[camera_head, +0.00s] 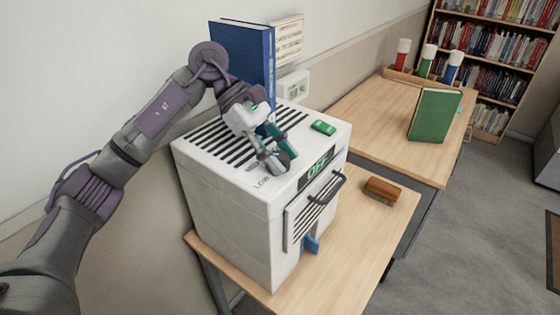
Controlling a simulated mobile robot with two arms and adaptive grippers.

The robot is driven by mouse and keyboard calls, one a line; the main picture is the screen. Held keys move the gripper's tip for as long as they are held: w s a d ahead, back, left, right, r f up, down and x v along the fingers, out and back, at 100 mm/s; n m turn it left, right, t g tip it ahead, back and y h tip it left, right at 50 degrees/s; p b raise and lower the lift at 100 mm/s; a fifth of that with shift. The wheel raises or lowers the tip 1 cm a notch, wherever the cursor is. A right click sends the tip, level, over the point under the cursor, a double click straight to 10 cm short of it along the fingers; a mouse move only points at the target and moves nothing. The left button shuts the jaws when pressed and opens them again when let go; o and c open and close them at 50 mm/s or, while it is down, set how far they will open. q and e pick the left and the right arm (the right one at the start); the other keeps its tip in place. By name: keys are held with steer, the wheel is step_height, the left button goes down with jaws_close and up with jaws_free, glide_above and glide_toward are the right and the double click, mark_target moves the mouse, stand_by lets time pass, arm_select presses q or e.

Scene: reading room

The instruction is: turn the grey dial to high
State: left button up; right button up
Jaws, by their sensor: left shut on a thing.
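The white machine (222,222) stands on a wooden table. Its top has dark slots, a LOW label (262,183) and a second small label that is hard to read; the front display (318,166) reads OFF. My left gripper (279,164) reaches down onto the front part of the top, just behind the LOW label, and is shut on the grey dial there. The fingers cover the dial, so its pointer direction cannot be seen. My right gripper is not in view.
A small green object (323,128) lies on the machine's top right. A tall blue book (243,52) stands behind my left wrist. The machine's front has a dark handle (327,190). A brown brush (382,190) lies to the right. A green book (434,116) stands on the farther table.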

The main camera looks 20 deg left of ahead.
arm_select(q)
steer(key=shift+m+g, duration=0.5)
steer(key=shift+m, duration=0.1)
steer(key=shift+b, duration=0.3)
steer(key=o, duration=1.1)
steer(key=v, duration=1.2)
steer(key=shift+w+d+r, duration=0.1)
steer(key=shift+o, duration=0.2)
